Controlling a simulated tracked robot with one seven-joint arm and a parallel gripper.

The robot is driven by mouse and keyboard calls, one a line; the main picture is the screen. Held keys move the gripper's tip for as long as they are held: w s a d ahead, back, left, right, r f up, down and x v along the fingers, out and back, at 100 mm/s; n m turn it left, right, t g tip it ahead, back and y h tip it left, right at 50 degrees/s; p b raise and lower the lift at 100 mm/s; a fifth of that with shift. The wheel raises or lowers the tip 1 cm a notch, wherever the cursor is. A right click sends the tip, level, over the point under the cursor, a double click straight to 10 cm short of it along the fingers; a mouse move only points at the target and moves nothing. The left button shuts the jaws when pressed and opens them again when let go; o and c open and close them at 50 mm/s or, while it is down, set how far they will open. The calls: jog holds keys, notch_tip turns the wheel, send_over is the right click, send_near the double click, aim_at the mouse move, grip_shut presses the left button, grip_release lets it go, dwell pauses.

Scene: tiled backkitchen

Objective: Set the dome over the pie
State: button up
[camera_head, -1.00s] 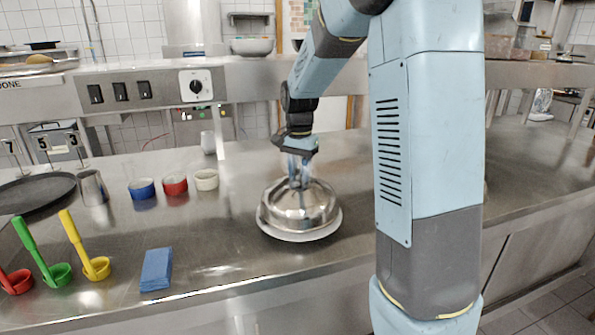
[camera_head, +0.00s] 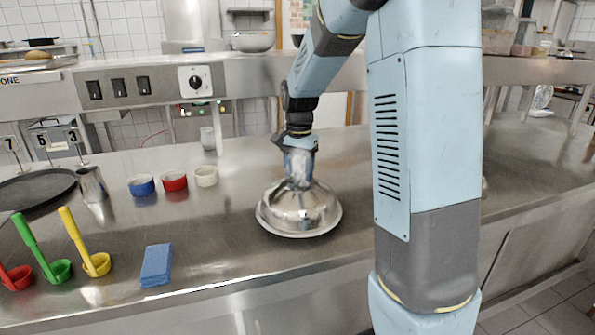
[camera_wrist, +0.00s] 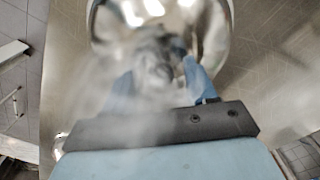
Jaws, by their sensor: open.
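The shiny metal dome (camera_head: 285,211) sits low and level on a round pale plate (camera_head: 298,235), whose rim shows only as a thin edge beneath it. The pie is not visible; anything under the dome is hidden. My gripper (camera_head: 299,181) points down just over the dome's top, at its knob. In the wrist view the dome (camera_wrist: 215,35) fills the top middle, and my open fingers (camera_wrist: 160,80) stand on either side of the knob (camera_wrist: 158,68). A grey haze blurs this area, so I cannot tell whether a finger touches the knob.
Blue, red and cream bowls (camera_head: 174,181) and a metal cup (camera_head: 92,184) stand left of the dome. Green (camera_head: 57,270), yellow and red ladles and a folded blue cloth (camera_head: 157,265) lie nearer the front edge. The steel counter right of the dome is clear.

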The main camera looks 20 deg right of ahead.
notch_tip(320, 180, up, 12)
jog(key=r, duration=0.1)
jog(key=s+f+n+t, duration=0.1)
jog(key=s+n+t, duration=0.4)
jog(key=s, duration=2.3)
jog(key=n, duration=0.4)
jog(key=shift+s+a+t, duration=0.15)
jog(key=shift+a+t, duration=0.05)
jog(key=shift+t, duration=0.1)
jog(key=shift+c, duration=1.3)
